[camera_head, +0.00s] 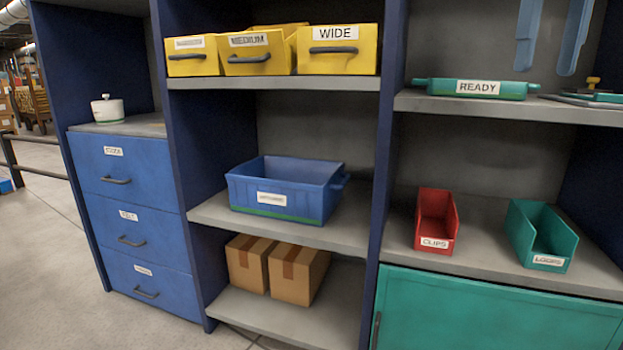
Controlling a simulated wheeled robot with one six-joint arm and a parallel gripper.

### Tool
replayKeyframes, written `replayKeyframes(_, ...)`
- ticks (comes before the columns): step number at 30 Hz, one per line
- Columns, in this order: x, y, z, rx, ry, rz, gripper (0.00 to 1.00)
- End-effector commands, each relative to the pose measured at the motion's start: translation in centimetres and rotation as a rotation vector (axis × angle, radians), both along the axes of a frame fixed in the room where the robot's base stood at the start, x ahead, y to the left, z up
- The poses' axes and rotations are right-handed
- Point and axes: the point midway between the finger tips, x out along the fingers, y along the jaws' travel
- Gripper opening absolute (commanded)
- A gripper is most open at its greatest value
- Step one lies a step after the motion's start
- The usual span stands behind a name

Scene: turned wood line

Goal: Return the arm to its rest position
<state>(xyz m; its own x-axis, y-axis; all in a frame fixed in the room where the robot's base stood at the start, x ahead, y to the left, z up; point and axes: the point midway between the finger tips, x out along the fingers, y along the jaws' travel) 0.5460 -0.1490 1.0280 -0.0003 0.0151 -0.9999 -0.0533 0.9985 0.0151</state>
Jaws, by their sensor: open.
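My arm and my gripper do not show in the head camera view, so the arm's pose and anything between the jaws cannot be seen. The view faces a dark blue shelf unit (182,180). A blue bin (285,190) with a white label stands on its middle shelf (345,225). Three yellow bins stand on the shelf above; the right one (338,62) reads WIDE and the middle one (250,66) reads MEDIUM.
Blue drawers (95,190) at left are shut, with a white pot (107,109) on top. Two cardboard boxes (297,275) sit low. Red CLIPS bin (436,222), green LOOPS bin (541,236) and green READY piece (475,89) are at right. Floor (50,270) is clear at left.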

Motion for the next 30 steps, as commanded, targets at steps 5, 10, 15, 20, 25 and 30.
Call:
replayKeyframes(5,1.7,3.5,-3.1,0.008,-0.01,0.282,0.5)
replayKeyframes(10,3.1,8.8,-7.8,0.02,-0.029,0.689,0.5)
replayKeyframes(15,3.3,15.9,-14.1,0.031,-0.063,1.231,0.5)
replayKeyframes(20,1.5,22.4,-20.2,0.036,-0.1,1.738,0.5)
replayKeyframes(25,-2.2,28.4,-26.4,0.032,-0.145,2.267,0.5)
replayKeyframes(30,-7.2,32.6,-32.0,0.017,-0.19,2.763,0.5)
